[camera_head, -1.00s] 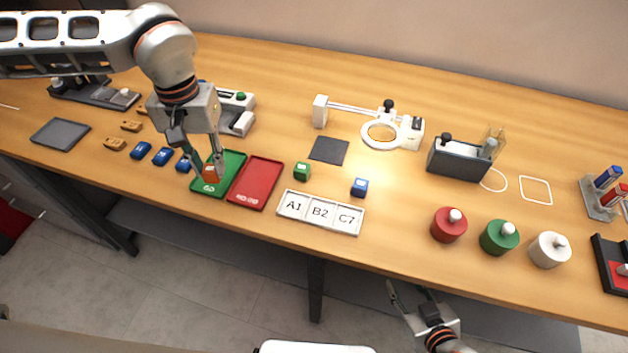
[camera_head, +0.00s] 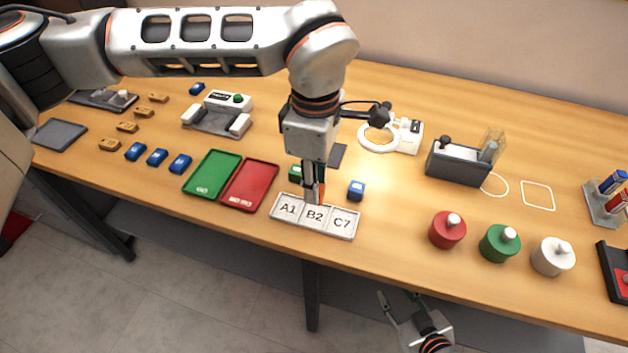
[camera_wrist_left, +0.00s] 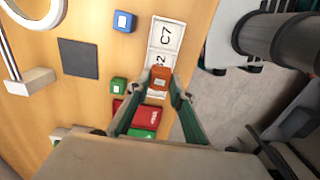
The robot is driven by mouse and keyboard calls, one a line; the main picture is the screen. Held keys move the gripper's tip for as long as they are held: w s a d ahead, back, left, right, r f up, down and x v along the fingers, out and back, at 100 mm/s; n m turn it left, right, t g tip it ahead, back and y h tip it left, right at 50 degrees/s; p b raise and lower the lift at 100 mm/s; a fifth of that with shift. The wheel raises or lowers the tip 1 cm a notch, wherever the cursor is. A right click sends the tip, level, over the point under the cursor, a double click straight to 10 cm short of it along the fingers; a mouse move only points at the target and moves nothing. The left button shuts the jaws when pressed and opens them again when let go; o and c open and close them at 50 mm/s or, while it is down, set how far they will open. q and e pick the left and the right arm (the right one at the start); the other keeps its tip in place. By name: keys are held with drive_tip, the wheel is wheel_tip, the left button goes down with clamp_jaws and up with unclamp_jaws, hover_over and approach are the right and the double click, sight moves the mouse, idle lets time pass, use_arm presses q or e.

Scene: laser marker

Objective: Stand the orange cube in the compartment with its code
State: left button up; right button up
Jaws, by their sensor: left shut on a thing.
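The orange cube (camera_head: 321,190) is held in my left gripper (camera_head: 313,198), which is shut on it; the head view shows only a sliver of it beside the fingers. In the left wrist view the orange cube (camera_wrist_left: 160,78) sits between the fingertips, with a pale label whose code I cannot read. The white tray (camera_head: 277,216) has compartments marked A1, B2 and C7. The cube is over the middle part of the tray near B2; I cannot tell if it touches. My right gripper (camera_head: 400,303) is open and empty in front of the table.
A green cube (camera_head: 294,173) stands just behind the tray and a blue cube (camera_head: 356,190) stands behind its right end. Green (camera_head: 199,189) and red (camera_head: 236,204) trays lie to the left. A ring-shaped magnifier (camera_head: 366,140) stands farther back.

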use_arm(q)
drive_tip(key=shift+f+b, duration=1.2)
drive_tip(key=shift+f, duration=1.25)
drive_tip(key=shift+f, duration=0.45)
drive_tip(key=o, duration=1)
